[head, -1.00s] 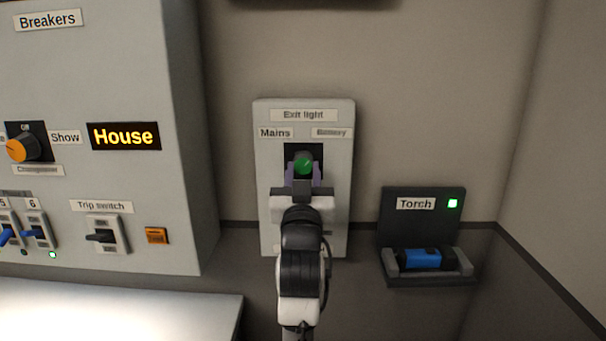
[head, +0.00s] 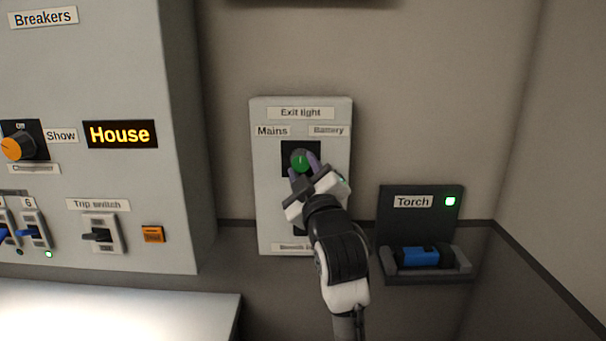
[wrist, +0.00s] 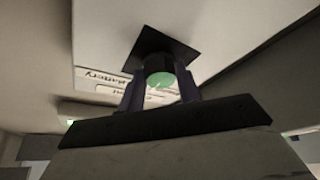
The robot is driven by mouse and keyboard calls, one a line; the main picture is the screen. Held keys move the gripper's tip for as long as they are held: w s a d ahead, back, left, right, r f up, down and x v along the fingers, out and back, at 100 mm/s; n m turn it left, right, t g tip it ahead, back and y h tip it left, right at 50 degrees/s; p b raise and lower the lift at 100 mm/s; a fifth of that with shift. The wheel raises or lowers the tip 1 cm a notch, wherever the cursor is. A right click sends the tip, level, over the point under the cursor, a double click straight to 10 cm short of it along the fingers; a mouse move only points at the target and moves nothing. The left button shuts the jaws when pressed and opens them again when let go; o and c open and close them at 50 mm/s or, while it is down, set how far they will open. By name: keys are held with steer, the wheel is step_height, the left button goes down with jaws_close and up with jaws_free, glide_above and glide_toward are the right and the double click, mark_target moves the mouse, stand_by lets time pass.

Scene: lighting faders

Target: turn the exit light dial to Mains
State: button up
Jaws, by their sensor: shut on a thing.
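The exit light panel (head: 268,190) is a pale plate on the wall, with a Mains label (head: 272,131) at upper left and a Battery label (head: 328,130) at upper right. Its green dial (head: 300,161) sits on a black square below the labels. My gripper (head: 303,168) is shut on the dial, its purple fingers on either side. The dial's green face with a pale mark shows between the fingers in the wrist view (wrist: 160,80). In the head view the gripper is rolled and the arm comes in from the lower right. The lower part of the panel is partly hidden by my arm.
The Breakers cabinet (head: 100,65) stands at left, with a Trip switch (head: 101,234) and an orange button (head: 153,234). A torch holder (head: 430,275) with a blue torch (head: 420,256) is at right. Bare wall lies between panel and holder.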

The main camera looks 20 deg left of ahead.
steer(key=n+g, duration=0.1)
steer(key=n, duration=0.2)
steer(key=n+g+b, duration=0.1)
steer(key=n, duration=0.2)
steer(key=shift+w+d+r+n+g, duration=0.1)
steer(key=shift+d+r+n+g, duration=0.1)
steer(key=shift+n+g, duration=0.15)
steer(key=shift+r+n+g, duration=0.15)
steer(key=shift+n+g, duration=0.5)
steer(key=shift+n, duration=1)
steer(key=o, duration=1)
steer(key=b+v, duration=0.4)
steer(key=v, duration=1)
steer(key=shift+r, duration=0.25)
